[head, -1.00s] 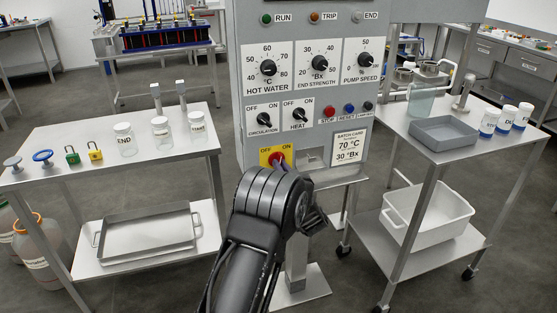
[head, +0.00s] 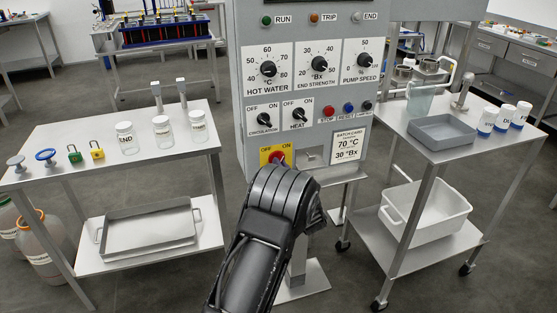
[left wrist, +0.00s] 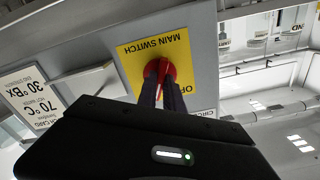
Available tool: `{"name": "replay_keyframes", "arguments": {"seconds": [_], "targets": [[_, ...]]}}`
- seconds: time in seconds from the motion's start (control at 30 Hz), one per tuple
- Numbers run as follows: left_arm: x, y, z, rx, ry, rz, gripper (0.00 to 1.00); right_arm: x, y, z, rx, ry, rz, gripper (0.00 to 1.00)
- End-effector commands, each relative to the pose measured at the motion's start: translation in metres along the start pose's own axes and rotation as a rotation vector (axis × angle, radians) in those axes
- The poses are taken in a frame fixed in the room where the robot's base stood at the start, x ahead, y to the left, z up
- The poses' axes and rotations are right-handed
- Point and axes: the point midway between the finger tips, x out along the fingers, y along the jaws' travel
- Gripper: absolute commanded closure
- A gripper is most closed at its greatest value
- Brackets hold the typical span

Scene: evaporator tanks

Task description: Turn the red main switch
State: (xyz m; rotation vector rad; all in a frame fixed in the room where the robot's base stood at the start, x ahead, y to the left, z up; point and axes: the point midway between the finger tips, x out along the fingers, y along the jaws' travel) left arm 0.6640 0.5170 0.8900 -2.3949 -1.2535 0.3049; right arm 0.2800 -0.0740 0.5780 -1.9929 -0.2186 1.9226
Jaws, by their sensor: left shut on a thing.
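The red main switch (head: 277,157) sits on a yellow plate (head: 264,156) marked OFF and ON, low on the grey control panel. My left arm hides its lower part in the head view. In the left wrist view, upside down, the red switch (left wrist: 153,68) shows on the yellow MAIN SWITCH plate (left wrist: 126,62). My left gripper (left wrist: 161,88) is shut on its red handle, one dark finger on each side. The handle lies roughly in line with the fingers there; which mark it points to is unclear. My right gripper is in neither view.
The panel (head: 240,100) has dials and smaller switches above. A batch card (head: 347,146) is right of the main switch. A table (head: 60,140) with jars and padlocks stands left; a cart (head: 440,158) with a grey tray (head: 443,132) stands right.

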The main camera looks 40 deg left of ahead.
Motion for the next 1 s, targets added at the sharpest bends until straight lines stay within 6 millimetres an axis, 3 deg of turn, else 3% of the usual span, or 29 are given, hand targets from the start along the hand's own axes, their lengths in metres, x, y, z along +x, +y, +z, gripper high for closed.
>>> {"name": "replay_keyframes", "arguments": {"seconds": [0.33, 1.0], "targets": [[-0.001, 0.0, 0.0, 0.173, -0.001, 0.001, 1.0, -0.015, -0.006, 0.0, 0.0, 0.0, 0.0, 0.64], [0.0, 0.0, 0.001, 0.299, -0.001, 0.001, 1.0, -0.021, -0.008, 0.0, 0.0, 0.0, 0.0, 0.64]]}}
